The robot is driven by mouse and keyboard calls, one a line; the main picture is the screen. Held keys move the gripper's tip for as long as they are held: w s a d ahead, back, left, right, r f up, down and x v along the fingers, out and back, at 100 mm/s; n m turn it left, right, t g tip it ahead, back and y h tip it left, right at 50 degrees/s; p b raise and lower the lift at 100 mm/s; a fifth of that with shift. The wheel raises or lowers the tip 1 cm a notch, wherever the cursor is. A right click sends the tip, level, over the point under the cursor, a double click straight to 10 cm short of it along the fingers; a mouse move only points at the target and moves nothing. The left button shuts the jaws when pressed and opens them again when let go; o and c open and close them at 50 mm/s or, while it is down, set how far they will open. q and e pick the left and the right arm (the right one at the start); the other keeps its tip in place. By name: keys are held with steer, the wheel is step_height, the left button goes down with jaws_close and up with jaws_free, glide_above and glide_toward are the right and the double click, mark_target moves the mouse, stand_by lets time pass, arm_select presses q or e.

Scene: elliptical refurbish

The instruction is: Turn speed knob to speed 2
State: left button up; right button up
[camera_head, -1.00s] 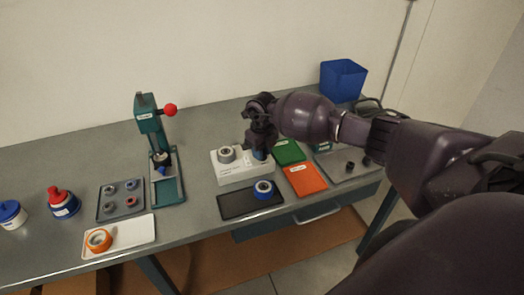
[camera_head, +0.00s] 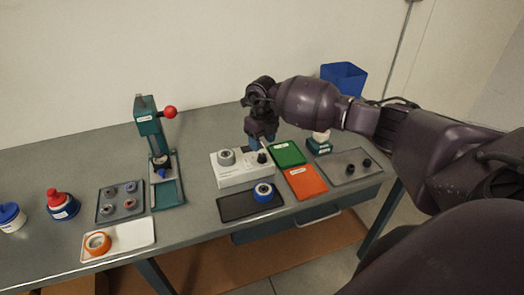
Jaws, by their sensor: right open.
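A white control box (camera_head: 240,174) stands on the bench near the middle. A small black knob (camera_head: 262,157) is on its right side, and a grey ring-shaped part (camera_head: 227,157) sits on its left side. The knob's pointer direction and the speed marks are too small to read. My right gripper (camera_head: 263,143) points down just behind and above the black knob. It is open, and its fingers seem apart from the knob, though the exact gap is hard to tell. My left gripper is out of view.
A green press (camera_head: 157,127) with a red-ended lever stands left of the box. A black mat with a blue ring (camera_head: 264,192) lies in front. A green tray (camera_head: 288,154), an orange tray (camera_head: 306,182) and a grey tray (camera_head: 343,168) lie right. A blue bin (camera_head: 344,79) stands behind.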

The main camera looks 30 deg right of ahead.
mark_target(262, 155)
steer(key=shift+r, duration=2.7)
